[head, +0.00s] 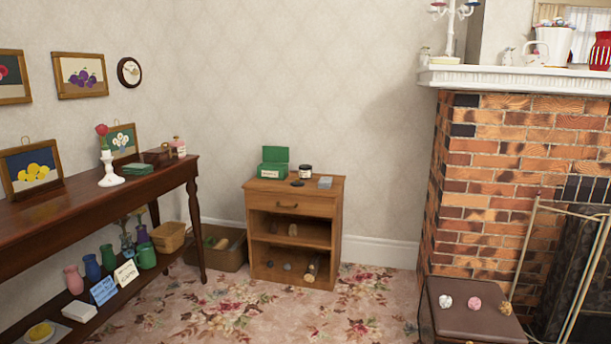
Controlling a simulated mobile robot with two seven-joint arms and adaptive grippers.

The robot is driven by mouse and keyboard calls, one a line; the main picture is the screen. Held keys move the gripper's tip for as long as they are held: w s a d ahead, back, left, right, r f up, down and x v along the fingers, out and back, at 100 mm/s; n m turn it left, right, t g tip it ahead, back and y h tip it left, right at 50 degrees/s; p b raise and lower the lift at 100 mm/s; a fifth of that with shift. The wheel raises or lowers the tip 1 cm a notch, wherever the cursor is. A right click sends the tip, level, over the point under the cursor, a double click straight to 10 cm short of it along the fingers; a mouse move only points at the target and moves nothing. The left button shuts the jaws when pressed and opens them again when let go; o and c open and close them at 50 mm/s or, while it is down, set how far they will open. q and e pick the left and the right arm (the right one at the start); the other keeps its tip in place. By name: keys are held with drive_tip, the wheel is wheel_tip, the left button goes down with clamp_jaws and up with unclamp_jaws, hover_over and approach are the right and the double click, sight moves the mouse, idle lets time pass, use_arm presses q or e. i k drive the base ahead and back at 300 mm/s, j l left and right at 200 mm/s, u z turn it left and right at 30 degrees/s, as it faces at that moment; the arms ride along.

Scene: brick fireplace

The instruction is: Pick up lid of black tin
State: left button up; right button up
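A small wooden cabinet (290,203) stands against the back wall. On its top is a small round black tin (305,172) with a pale band around its side. A flat dark disc that looks like its lid (297,183) lies on the cabinet top, just in front and to the left of the tin. Whether the tin's top is open is too small to tell. Neither of my grippers shows in the head view.
An open green box (273,165) and a small grey block (325,182) flank the tin. A dark wooden side table (60,213) runs along the left. A brick fireplace (500,180) and brown stool (470,310) are right. Flowered carpet (330,320) is clear before the cabinet.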

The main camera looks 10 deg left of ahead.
sight(297, 183)
drive_tip(key=i+j, duration=0.1)
drive_tip(key=i, duration=0.75)
drive_tip(key=i+j+u, duration=0.1)
drive_tip(key=i, duration=0.75)
